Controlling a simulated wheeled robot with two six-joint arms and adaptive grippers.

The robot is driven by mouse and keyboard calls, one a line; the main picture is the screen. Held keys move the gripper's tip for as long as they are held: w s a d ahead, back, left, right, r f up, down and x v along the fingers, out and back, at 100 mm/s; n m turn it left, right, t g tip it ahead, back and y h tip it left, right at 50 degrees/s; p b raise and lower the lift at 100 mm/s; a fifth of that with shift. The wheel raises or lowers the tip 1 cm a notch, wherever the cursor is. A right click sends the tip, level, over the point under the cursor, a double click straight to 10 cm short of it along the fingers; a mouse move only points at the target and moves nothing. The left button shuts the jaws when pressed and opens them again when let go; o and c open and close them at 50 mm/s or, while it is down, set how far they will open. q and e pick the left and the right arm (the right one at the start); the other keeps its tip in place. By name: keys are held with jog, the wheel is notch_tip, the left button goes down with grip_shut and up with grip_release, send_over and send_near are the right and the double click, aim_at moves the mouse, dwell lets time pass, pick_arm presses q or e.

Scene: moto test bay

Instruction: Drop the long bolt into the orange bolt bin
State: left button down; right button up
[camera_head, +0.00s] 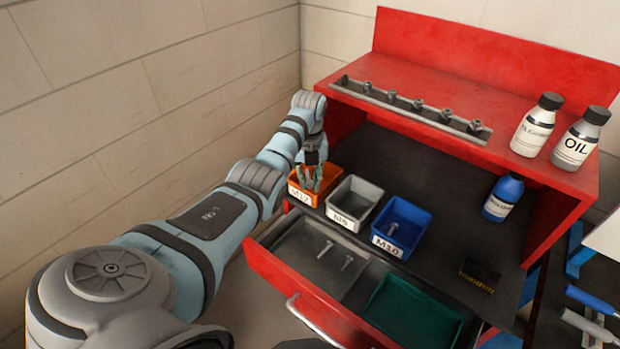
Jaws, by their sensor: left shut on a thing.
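The orange bolt bin (302,194), labelled M12, stands at the left end of a row of bins on the red bench. My left gripper (313,184) points down over this bin, with its fingertips at or just inside the opening. It is shut on a thin thing, the long bolt, which the fingers mostly hide. I cannot tell whether the bolt touches the bin's floor. My right gripper is not in view.
A grey bin (354,203) and a blue bin (402,227) stand to the right. Below, an open red drawer (290,288) holds loose bolts and a green tray (412,312). A shelf with a bolt rail (410,108) overhangs behind. Bottles (535,125) stand right.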

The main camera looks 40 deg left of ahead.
pick_arm(q)
jog(key=shift+s+d+f, duration=0.1)
jog(key=shift+s+f, duration=0.1)
jog(key=shift+f, duration=0.05)
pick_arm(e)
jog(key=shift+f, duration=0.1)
pick_arm(q)
jog(key=c, duration=1.4)
grip_release()
jog(key=shift+c, duration=0.2)
jog(key=shift+w+f, duration=0.1)
jog(key=shift+f, duration=0.05)
